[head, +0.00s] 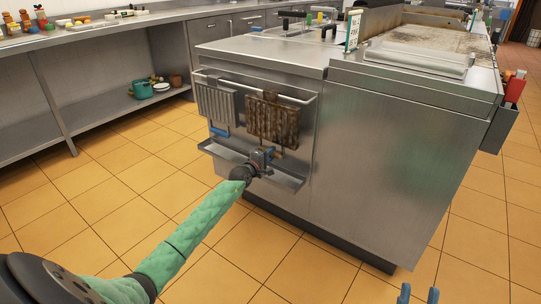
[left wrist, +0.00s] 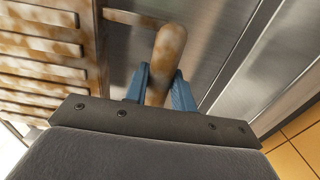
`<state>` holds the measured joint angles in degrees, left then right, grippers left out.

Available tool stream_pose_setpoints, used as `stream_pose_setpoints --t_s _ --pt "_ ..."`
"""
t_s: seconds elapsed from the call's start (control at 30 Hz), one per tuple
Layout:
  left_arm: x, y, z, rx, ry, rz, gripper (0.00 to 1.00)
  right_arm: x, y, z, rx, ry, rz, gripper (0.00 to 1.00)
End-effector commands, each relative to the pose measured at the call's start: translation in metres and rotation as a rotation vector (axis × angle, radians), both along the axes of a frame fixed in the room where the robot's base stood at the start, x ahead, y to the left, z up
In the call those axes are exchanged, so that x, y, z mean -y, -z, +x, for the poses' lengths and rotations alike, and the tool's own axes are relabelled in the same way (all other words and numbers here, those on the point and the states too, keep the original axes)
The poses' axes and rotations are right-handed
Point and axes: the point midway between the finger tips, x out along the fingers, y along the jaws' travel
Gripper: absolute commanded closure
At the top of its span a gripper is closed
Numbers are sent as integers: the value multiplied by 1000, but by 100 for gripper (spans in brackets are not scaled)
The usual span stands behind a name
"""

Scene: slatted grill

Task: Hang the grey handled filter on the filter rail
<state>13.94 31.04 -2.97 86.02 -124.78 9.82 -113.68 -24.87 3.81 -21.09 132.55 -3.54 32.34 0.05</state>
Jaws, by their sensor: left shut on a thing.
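A slatted filter with heavy brown stains (head: 272,120) is upright at the filter rail (head: 300,101) on the grill unit's side. I cannot tell whether it is hooked on the rail. My left gripper (head: 264,154) is below it, shut on its handle. In the left wrist view, the blue fingers (left wrist: 160,82) close around the stained handle (left wrist: 169,50), with the filter's slats (left wrist: 45,60) to the left. A plain grey slatted filter (head: 215,104) hangs further left on the rail, with something blue at its lower end. My right gripper (head: 419,294) shows only its fingertips, apart, at the bottom edge.
A metal trough (head: 287,181) runs below the filters, close under my left gripper. A counter (head: 115,25) with bottles and food stands at the back left, with a teal pot (head: 143,89) on its shelf. A red container (head: 515,87) is on the unit's right side. The tiled floor is clear.

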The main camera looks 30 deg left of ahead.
Motion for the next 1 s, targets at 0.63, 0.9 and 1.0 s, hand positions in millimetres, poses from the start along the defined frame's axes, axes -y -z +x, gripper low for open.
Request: stream_pose_setpoints --t_s 0.63,0.9,1.0 --pt "-1 0 -11 -1 0 0 49 0 -4 0 0 0 0 64" --pt "-4 0 -47 -1 0 0 49 0 -13 0 0 0 0 64" --pt "-5 0 -58 -1 -1 1 49 0 -15 0 0 0 0 64"
